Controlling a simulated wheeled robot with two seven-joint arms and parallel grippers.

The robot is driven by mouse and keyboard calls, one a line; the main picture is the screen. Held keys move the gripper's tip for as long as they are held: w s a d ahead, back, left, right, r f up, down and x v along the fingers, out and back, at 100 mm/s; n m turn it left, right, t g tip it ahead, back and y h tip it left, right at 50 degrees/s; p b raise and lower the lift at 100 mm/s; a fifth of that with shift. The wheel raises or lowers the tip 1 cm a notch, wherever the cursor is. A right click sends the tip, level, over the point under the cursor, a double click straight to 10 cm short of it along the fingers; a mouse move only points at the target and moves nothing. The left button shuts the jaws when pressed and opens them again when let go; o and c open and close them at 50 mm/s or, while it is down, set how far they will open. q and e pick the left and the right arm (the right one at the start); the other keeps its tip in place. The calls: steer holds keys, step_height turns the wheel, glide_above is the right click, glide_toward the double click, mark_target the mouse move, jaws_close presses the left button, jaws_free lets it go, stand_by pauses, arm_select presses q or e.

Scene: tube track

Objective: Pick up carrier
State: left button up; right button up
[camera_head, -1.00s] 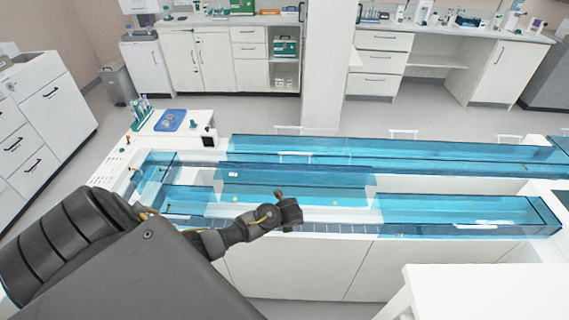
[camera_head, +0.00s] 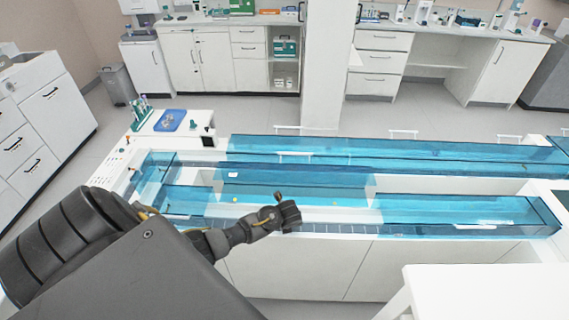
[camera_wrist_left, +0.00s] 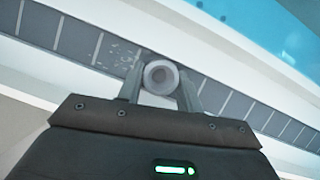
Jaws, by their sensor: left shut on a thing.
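The carrier (camera_wrist_left: 160,76) is a small round grey piece with a pale ring-shaped top. In the left wrist view it sits between the two fingers of my left gripper (camera_wrist_left: 160,85), which is shut on it. Behind it runs the dark segmented track (camera_wrist_left: 78,40). I cannot tell whether the carrier touches the track. In the head view my left gripper (camera_head: 290,214) is over the near side of the track unit, and the carrier cannot be made out there. My right gripper is not in view.
Long blue transparent covers (camera_head: 465,210) line the track unit on the right and at the back. A blue tray (camera_head: 170,121) and a rack of tubes (camera_head: 140,110) stand at its far left. A white surface (camera_head: 490,290) is at the lower right.

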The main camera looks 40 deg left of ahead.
arm_select(q)
steer(key=shift+r, duration=0.1)
steer(key=shift+r, duration=0.15)
step_height(320, 180, up, 2)
steer(key=shift+r, duration=0.1)
steer(key=s+d+r+p, duration=0.2)
steer(key=s+r+p, duration=0.1)
steer(key=s+r, duration=0.3)
steer(key=s+d+r+p, duration=0.3)
steer(key=s+r+p, duration=0.1)
steer(key=s+r, duration=0.3)
step_height(320, 180, up, 2)
steer(key=shift+r, duration=0.15)
stand_by(0.4)
steer(key=shift+d, duration=0.1)
